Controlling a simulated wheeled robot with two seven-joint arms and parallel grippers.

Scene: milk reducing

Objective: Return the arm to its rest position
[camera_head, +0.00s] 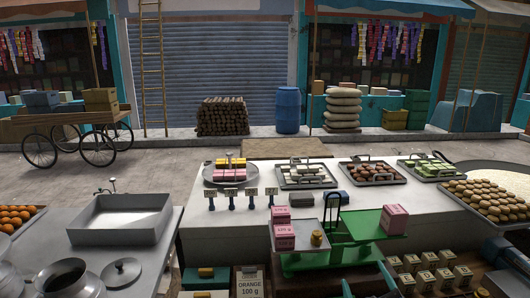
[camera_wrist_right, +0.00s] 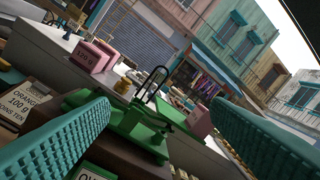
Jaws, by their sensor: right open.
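My right gripper (camera_head: 367,278) shows at the bottom edge of the head view as two teal fingers set apart. In the right wrist view its two ribbed fingers (camera_wrist_right: 162,108) are wide apart, with nothing gripped between them. A green balance scale (camera_head: 360,230) stands just beyond it; it also shows between the fingers in the right wrist view (camera_wrist_right: 130,125). A pink box (camera_head: 394,218) sits on the green right side. My left gripper is not in view.
A white counter (camera_head: 225,222) holds trays of sweets behind the scale. A grey metal basin (camera_head: 120,228) and pots stand at left. Small labelled boxes (camera_head: 428,281) crowd the lower right. An orange-label sign (camera_head: 250,283) stands near the front. The space above the counter is clear.

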